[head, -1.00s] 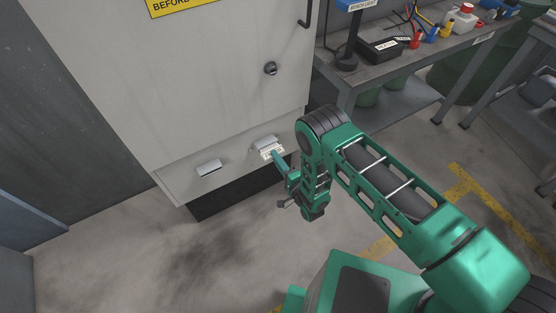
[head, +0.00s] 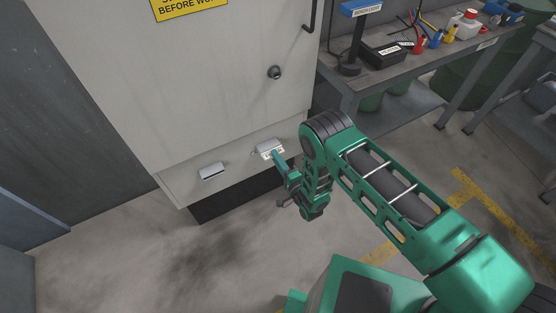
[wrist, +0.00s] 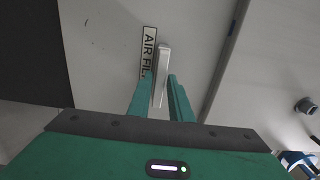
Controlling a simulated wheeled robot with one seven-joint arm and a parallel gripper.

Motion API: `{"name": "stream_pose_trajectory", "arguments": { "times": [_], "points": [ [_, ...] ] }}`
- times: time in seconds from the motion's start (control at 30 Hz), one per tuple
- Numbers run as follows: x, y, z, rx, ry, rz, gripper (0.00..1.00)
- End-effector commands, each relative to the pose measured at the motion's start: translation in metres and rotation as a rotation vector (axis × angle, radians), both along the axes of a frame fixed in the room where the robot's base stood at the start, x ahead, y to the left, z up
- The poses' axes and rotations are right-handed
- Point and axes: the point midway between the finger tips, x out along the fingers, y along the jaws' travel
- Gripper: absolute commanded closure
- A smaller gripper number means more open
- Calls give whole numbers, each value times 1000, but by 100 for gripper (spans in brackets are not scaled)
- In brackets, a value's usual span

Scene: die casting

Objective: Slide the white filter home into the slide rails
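The white filter (wrist: 162,72) is a narrow pale strip in the wrist view, standing out from the cabinet panel between my two green fingers. My gripper (wrist: 161,88) is closed in on it, with one finger along each side. In the head view my gripper (head: 277,156) reaches the right-hand fitting (head: 268,145) low on the cabinet, where a small white label shows. The slide rails are hidden behind the filter and fingers, so I cannot tell how deep the filter sits.
An "AIR FIL..." label (wrist: 149,50) lies just left of the filter. A second pale fitting (head: 212,171) is on the same lower panel (head: 240,168) to the left. A round knob (head: 274,72) sits higher. A workbench (head: 400,65) stands at right; floor in front is clear.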

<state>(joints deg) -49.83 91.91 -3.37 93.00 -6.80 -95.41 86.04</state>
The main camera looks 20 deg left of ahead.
Motion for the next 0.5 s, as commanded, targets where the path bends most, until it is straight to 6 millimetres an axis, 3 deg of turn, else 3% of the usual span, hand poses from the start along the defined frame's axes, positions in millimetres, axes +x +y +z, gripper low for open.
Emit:
{"name": "stream_pose_trajectory", "arguments": {
  "times": [0.37,0.5],
  "points": [
    [-1,-1,0,-1,1,0,67],
    [-9,-10,-1,-2,2,1,67]
  ]
}}
